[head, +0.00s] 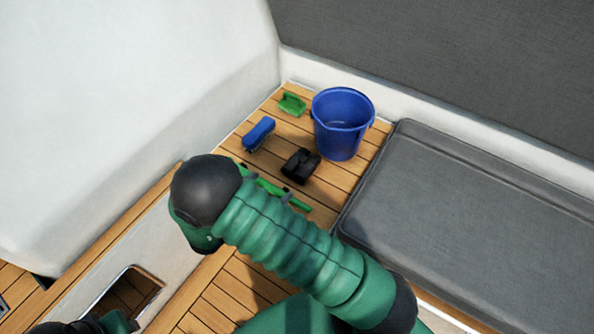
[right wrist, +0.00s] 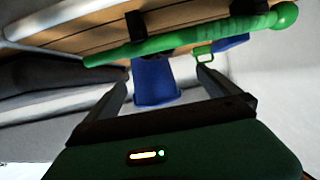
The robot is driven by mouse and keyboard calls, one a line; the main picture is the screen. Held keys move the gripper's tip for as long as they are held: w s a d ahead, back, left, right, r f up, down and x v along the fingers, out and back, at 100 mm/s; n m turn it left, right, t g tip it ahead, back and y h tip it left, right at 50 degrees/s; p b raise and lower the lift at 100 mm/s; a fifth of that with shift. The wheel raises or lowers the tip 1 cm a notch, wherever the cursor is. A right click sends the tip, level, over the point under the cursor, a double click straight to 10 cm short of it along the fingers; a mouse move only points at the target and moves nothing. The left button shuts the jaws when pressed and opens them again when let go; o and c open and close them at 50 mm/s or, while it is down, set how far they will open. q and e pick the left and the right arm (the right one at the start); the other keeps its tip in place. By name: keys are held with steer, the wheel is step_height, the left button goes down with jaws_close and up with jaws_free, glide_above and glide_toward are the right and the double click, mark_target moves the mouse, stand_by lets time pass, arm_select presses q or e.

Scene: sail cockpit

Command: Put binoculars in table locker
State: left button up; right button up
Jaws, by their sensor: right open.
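The black binoculars (head: 300,166) lie on the wooden slatted seat in the head view, left of the blue bucket. In the right wrist view I cannot make them out clearly. My right gripper (right wrist: 163,76) is open, with nothing between its fingers; a long green bar (right wrist: 180,40) crosses beyond the fingertips. In the head view my right arm hides this gripper. A framed rectangular opening (head: 130,292) in the white panel at lower left may be the table locker. Only a dark and green part of my left arm shows at the bottom left edge.
The blue bucket (head: 343,122), a blue brush (head: 258,133) and a green handled item (head: 292,103) stand around the binoculars. The green bar (head: 262,184) is partly behind my arm.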

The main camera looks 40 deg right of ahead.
steer(key=x, duration=0.2)
steer(key=b+x, duration=0.1)
steer(key=x, duration=0.1)
steer(key=shift+w+a+f, duration=0.2)
steer(key=shift+f, duration=0.15)
steer(key=b, duration=0.2)
glide_toward(300, 164)
steer(key=x, duration=0.4)
steer(key=shift+w+d+f, duration=0.15)
steer(key=shift+w+f, duration=0.1)
steer(key=b+x, duration=0.2)
steer(key=x, duration=0.2)
steer(key=shift+s+d+f, duration=0.1)
steer(key=shift+d, duration=0.35)
steer(key=shift+c, duration=0.8)
steer(key=c, duration=1.8)
steer(key=shift+o, duration=0.2)
